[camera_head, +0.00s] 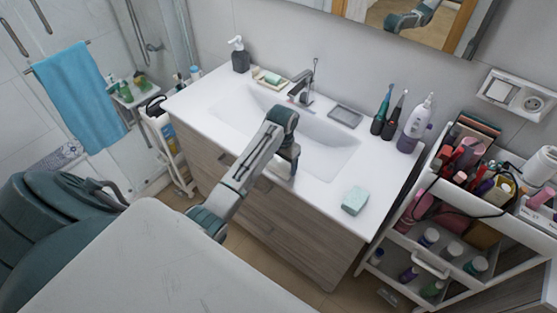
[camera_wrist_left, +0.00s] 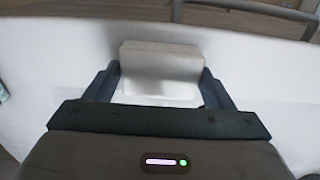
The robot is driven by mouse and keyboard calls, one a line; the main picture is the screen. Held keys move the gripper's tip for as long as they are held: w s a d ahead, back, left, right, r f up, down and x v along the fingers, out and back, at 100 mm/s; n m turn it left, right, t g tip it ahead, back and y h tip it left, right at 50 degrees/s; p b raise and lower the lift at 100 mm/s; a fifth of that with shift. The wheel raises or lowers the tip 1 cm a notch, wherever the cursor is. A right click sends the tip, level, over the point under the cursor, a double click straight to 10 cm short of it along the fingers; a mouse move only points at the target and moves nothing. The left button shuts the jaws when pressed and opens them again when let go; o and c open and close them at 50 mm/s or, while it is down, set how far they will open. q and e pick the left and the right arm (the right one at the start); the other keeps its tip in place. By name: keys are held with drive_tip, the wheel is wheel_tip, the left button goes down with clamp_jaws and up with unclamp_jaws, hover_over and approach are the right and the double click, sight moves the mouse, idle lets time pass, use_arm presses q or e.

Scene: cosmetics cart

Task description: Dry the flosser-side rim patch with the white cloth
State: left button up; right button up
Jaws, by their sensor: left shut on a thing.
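My left gripper (camera_head: 284,170) is over the front rim of the white sink (camera_head: 325,158), near its middle. In the left wrist view its jaws (camera_wrist_left: 160,88) are shut on a folded white cloth (camera_wrist_left: 160,62), which lies against or just above the white counter surface. In the head view the cloth is mostly hidden by the gripper. Two dark upright handheld devices with slim tips, one teal (camera_head: 385,112) and one black (camera_head: 394,118), stand right of the basin; I cannot tell which is the flosser. No wet patch can be made out on the rim. My right gripper is out of view.
A pale green block (camera_head: 355,200) lies on the counter's front right. The faucet (camera_head: 303,85), soap dish (camera_head: 269,79) and grey tray (camera_head: 345,116) line the back. A loaded cart (camera_head: 440,215) stands at right.

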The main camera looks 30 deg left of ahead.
use_arm(q)
drive_tip(key=shift+s+d+f, duration=0.1)
drive_tip(key=shift+s+d, duration=0.1)
drive_tip(key=shift+d, duration=1.75)
drive_tip(key=shift+s+d, duration=0.15)
drive_tip(key=shift+d, duration=1.8)
wheel_tip(320, 180, up, 7)
drive_tip(key=shift+w, duration=0.1)
drive_tip(key=shift+a, duration=0.15)
